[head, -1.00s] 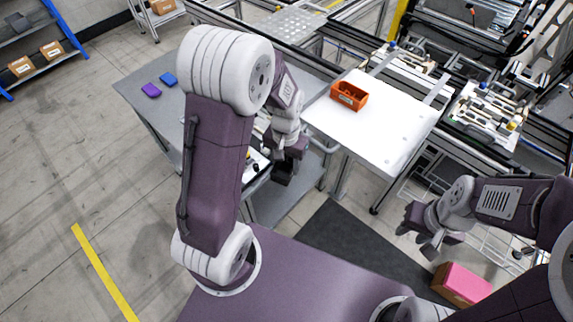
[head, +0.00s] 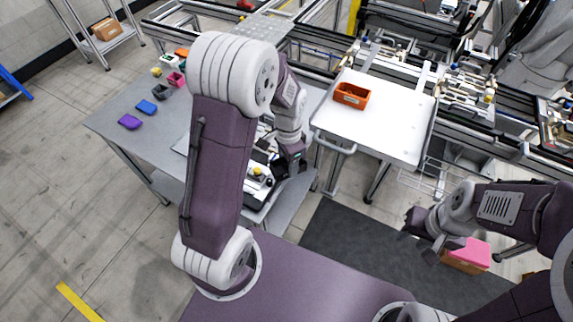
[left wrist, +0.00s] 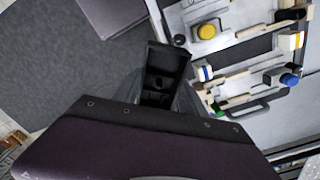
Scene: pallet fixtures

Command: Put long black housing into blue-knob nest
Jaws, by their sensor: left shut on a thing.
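The long black housing (left wrist: 165,75) is a narrow, open-topped black part, shut between the fingers of my left gripper (left wrist: 165,95). In the left wrist view it hangs beside the left edge of a pale fixture plate (left wrist: 228,65). The blue knob (left wrist: 290,80) is on that plate's right side, apart from the housing. The nest beside it is only partly clear. In the head view my left gripper (head: 290,162) is over the right part of the grey table, and the housing is hard to make out. My right gripper (head: 420,240) is empty, its fingers apart, far from the fixture.
A yellow knob (left wrist: 206,31) and other raised blocks stand on the fixture. Purple (head: 130,122) and blue (head: 146,107) parts lie on the grey table (head: 112,105). An orange bin (head: 351,95) stands on the white table (head: 385,130). A pink-topped box (head: 467,255) is by my right gripper.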

